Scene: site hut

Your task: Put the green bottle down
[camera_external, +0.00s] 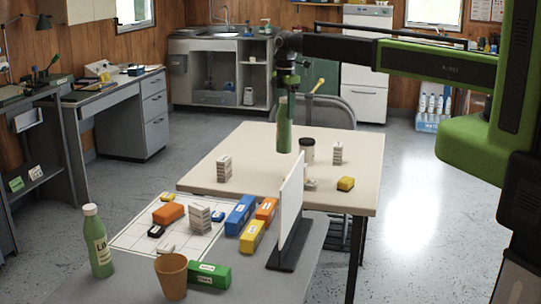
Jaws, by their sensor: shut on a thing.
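A green bottle (284,132) hangs upright below my gripper (285,92), which is shut on its upper part. The bottle is over the far part of the cream table (235,150), left of a dark-lidded jar (307,151). I cannot tell whether its base touches the tabletop.
Small cartons (224,168) (337,153) and a yellow block (346,184) stand on the cream table. An upright white panel (291,212) divides the tables. Coloured boxes (240,215), a gridded sheet (125,237) and a brown cup (171,275) occupy the near table.

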